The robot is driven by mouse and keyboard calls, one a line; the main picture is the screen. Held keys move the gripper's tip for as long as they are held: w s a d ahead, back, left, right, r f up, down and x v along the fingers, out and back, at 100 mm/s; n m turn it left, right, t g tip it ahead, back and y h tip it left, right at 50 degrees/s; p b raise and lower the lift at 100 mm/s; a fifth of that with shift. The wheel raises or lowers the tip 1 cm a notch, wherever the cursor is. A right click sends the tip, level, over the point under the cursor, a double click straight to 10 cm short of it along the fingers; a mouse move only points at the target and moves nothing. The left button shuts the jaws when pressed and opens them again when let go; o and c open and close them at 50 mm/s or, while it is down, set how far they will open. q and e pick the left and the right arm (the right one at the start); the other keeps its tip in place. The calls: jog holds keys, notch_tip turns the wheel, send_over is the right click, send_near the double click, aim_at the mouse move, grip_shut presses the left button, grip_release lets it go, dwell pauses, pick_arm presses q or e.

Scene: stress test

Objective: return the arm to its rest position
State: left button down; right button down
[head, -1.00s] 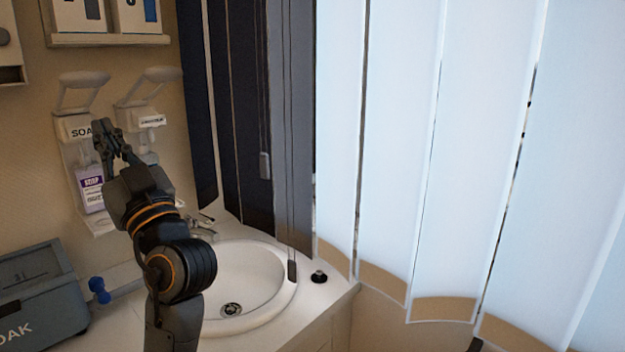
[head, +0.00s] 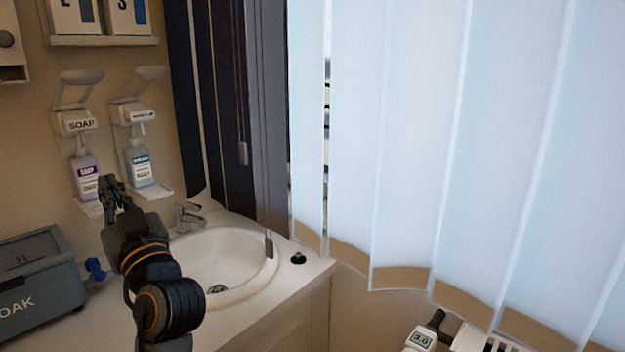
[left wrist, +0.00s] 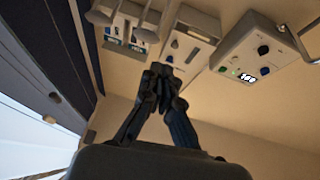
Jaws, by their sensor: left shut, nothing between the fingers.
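My left arm rises from the bottom of the head view, in front of the sink. Its gripper (head: 115,194) is shut and empty, just below the soap bottles and in front of the wall. In the left wrist view the gripper (left wrist: 160,78) has its fingertips together with nothing between them. My right gripper is not in view.
Two wall dispensers hold a purple-labelled soap bottle (head: 87,178) and a blue-labelled bottle (head: 141,166). A white sink (head: 262,278) with a tap (head: 188,216) is set in the counter. A grey box (head: 40,285) stands at left. Vertical blinds (head: 420,140) hang at right.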

pick_arm(q)
jog(key=s+f+m+g+h, duration=0.1)
jog(key=f+m+h, duration=0.15)
jog(key=f, duration=0.75)
jog(key=s+d+f+m+g+h, duration=0.1)
jog(key=s+f+g+h, duration=0.15)
jog(key=f, duration=0.65)
jog(key=s+f+m+h, duration=0.15)
jog(key=f+h, duration=0.25)
jog(key=f, duration=0.6)
jog(key=s+d+f+m+g+h, duration=0.3)
jog(key=s+d+f+g+h, duration=0.15)
jog(key=s+f, duration=0.7)
jog(key=s+d+f+m+g+h, duration=0.3)
jog(key=s+d+f+g, duration=0.2)
jog(key=s+f, duration=0.65)
jog(key=s+f+g, duration=0.1)
jog(key=s+f, duration=0.2)
jog(key=f, duration=2.1)
jog(key=s+a+f+g, duration=0.1)
jog(key=s+a+f, duration=0.1)
jog(key=s+f, duration=1.2)
jog(key=shift+s+a+f+m+p, duration=0.3)
jog(key=shift+s+a+f, duration=0.1)
jog(key=shift+s, duration=0.75)
